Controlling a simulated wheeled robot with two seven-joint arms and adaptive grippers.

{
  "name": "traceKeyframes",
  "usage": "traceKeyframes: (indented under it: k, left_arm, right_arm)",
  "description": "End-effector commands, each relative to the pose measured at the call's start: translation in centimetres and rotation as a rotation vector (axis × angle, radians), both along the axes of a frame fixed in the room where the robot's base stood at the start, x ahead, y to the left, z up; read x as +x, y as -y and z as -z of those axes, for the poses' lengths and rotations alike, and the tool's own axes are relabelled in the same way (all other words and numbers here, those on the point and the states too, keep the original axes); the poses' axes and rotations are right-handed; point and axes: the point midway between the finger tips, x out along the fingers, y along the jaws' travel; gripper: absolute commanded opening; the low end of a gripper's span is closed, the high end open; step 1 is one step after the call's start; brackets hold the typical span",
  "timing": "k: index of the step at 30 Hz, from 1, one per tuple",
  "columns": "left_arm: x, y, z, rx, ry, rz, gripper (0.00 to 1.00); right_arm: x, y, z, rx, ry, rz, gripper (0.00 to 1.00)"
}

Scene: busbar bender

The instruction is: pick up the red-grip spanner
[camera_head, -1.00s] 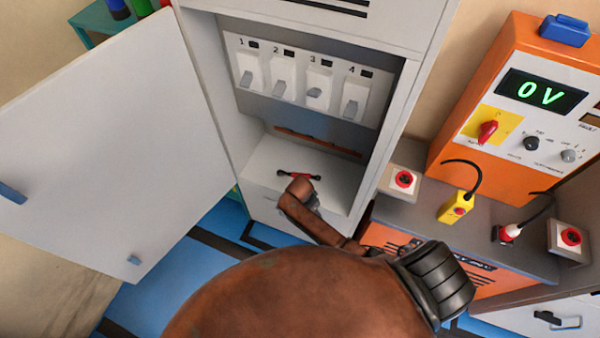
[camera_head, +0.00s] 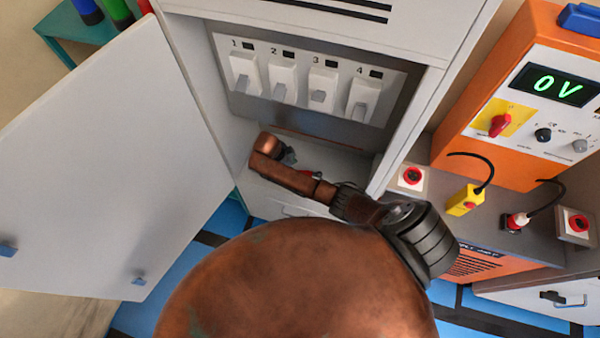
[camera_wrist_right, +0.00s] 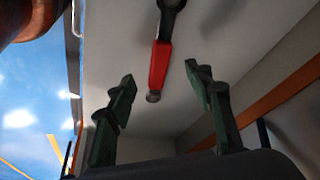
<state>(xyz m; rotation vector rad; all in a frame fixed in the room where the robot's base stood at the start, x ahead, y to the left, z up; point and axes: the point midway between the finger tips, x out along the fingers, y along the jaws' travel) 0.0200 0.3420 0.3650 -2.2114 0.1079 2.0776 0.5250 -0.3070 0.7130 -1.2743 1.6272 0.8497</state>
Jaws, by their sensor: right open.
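The spanner with the red grip (camera_wrist_right: 160,65) lies on the pale cabinet floor. In the right wrist view its dark ring end is at the top and its grip end points down between my fingers. My right gripper (camera_wrist_right: 160,82) is open, with one green finger on each side of the grip end and visible gaps to both. In the head view my right gripper (camera_head: 288,156) is inside the open cabinet, mostly hidden behind my brown wrist. Only a bit of the spanner's red grip (camera_head: 309,174) shows beside my arm. My left gripper is not in view.
The grey cabinet's door (camera_head: 110,160) stands open at the left. Several numbered switches (camera_head: 283,83) line its back wall. At the right stand an orange unit (camera_head: 450,125) reading 0 V, a yellow plug (camera_head: 464,201) and red buttons. The cabinet side walls bound the space.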

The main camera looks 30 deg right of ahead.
Motion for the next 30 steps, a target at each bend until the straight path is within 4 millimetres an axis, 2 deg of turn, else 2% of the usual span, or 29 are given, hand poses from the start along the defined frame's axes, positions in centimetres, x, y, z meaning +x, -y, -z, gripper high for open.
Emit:
traceKeyframes:
  k: [2, 5, 12, 16, 30]
  left_arm:
    - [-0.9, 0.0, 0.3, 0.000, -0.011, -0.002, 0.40]
    - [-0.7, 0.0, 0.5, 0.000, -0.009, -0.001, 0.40]
    - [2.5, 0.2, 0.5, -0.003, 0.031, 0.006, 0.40]
    - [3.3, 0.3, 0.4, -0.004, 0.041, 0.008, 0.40]
    - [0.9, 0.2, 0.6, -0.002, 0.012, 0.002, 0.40]
  right_arm:
    - [-0.2, 0.6, 1.3, -0.005, -0.002, -0.001, 0.47]
    - [-0.3, 1.0, 2.7, -0.004, -0.001, -0.001, 0.47]
    - [-0.3, 1.3, 3.8, 0.000, 0.001, -0.004, 0.47]
    - [-0.3, 1.2, 3.7, 0.000, 0.001, -0.004, 0.47]
    - [-0.3, 1.2, 3.8, 0.000, 0.001, -0.004, 0.16]
